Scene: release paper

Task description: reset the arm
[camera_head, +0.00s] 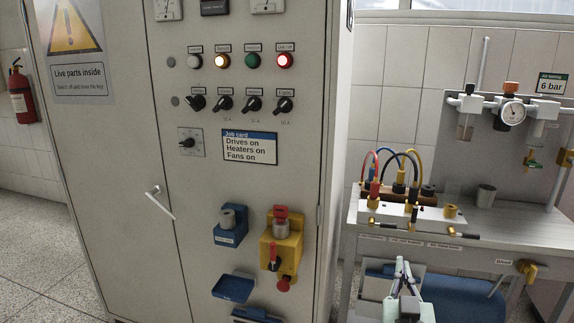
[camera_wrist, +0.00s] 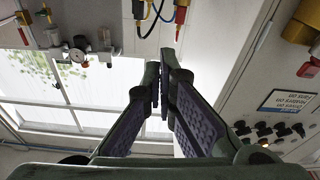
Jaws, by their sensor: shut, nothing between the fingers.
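My gripper (camera_head: 403,264) is in the lower right of the head view, fingers pointing up, in front of the workbench (camera_head: 455,240). In the wrist view the two dark fingers of my gripper (camera_wrist: 160,75) come together at the tips with nothing between them. The gripper touches nothing that I can see. The wrist view is upside down relative to the room.
A grey control cabinet (camera_head: 110,180) stands left, with a door handle (camera_head: 160,201), lit lamps, knobs, a blue holder (camera_head: 230,226) and a yellow box (camera_head: 283,240). The bench carries coloured hoses (camera_head: 402,160), a metal cup (camera_head: 486,194) and a pressure gauge (camera_head: 513,110).

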